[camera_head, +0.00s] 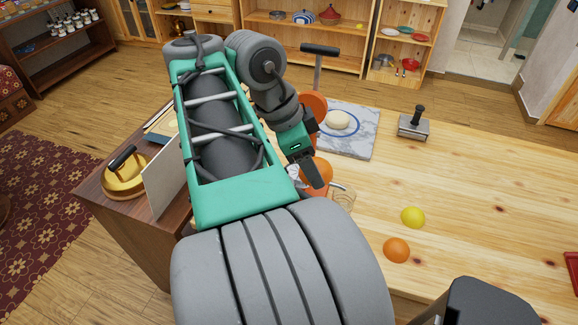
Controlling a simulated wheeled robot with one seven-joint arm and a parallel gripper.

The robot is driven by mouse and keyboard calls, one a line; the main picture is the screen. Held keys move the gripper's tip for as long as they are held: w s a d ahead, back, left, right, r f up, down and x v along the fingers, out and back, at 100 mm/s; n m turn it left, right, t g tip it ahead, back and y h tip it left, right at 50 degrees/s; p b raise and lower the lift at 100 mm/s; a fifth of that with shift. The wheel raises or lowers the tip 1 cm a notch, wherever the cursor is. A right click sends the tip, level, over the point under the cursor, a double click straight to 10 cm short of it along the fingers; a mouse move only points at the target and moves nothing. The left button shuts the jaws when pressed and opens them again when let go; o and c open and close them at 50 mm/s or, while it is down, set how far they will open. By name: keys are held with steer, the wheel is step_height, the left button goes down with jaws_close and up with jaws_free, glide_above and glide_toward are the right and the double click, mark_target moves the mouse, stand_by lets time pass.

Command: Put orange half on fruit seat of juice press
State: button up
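An orange half (396,250) lies dome up on the light wooden table, to the right of my arm. The juice press (314,102) is orange with a grey lever and a dark crossbar handle. It stands behind my gripper, which hides much of it, and its fruit seat cannot be made out. My gripper (313,173) points down in front of the press's orange lower parts. Its dark fingers are partly seen from the side, so I cannot tell whether they are open, shut or touching the press. It is well apart from the orange half.
A yellow fruit half (413,217) lies just behind the orange half. A clear glass (342,196) stands close to my gripper. A marble board (360,147) with pale dough (338,120) and a metal tool (414,124) are farther back. The table's right side is mostly clear.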

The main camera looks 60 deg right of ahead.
steer(key=shift+s+a+m, duration=0.25)
steer(key=shift+s+m, duration=0.2)
steer(key=shift+m, duration=0.15)
steer(key=shift+w+d+f+b, duration=0.1)
steer(key=shift+f+b, duration=0.1)
steer(key=shift+b, duration=0.15)
steer(key=w+d+f+b, duration=0.2)
steer(key=w+d+f, duration=0.2)
steer(key=w+d, duration=0.25)
steer(key=b, duration=0.1)
glide_above(296, 172)
step_height(296, 172, down, 5)
steer(key=shift+s+a+f, duration=0.1)
steer(key=shift+a, duration=0.05)
step_height(296, 172, down, 3)
steer(key=shift+r+b, duration=0.1)
steer(key=shift+b, duration=0.35)
steer(key=shift+f, duration=0.2)
steer(key=shift+f, duration=0.1)
steer(key=o, duration=1.4)
